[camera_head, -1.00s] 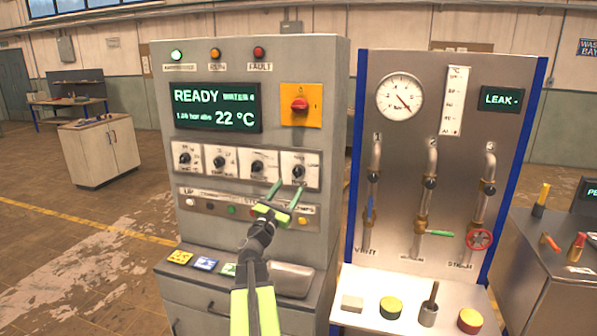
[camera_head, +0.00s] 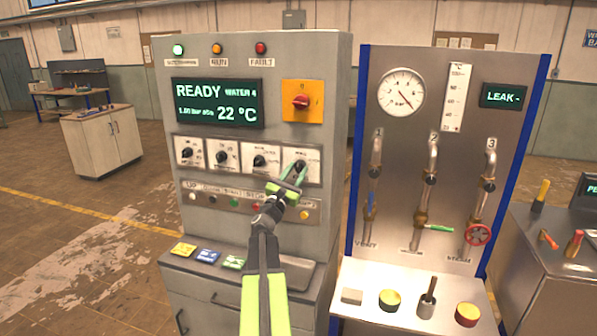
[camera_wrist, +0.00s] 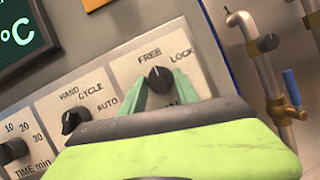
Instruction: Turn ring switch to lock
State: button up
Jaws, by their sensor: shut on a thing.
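The ring switch is the rightmost black knob on the control panel, marked FREE and LOCK in the wrist view (camera_wrist: 159,78). In the head view its white plate (camera_head: 313,156) shows beside my gripper (camera_head: 298,172). My gripper's green fingers, also in the wrist view (camera_wrist: 160,92), are shut on the knob, one on each side. The knob's pointer looks turned up toward FREE, with LOCK to its right. The lower part of the plate is hidden behind my gripper.
A neighbouring HAND/CYCLE/AUTO knob (camera_wrist: 72,121) sits just left of it. A row of push buttons (camera_head: 234,202) lies below, and a red rotary switch on a yellow plate (camera_head: 301,102) above. The pipe panel (camera_head: 455,150) stands to the right.

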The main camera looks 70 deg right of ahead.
grip_shut()
jog(key=shift+d+r, duration=0.1)
jog(key=shift+d, duration=0.1)
jog(key=shift+a+m, duration=0.15)
jog(key=shift+m, duration=0.25)
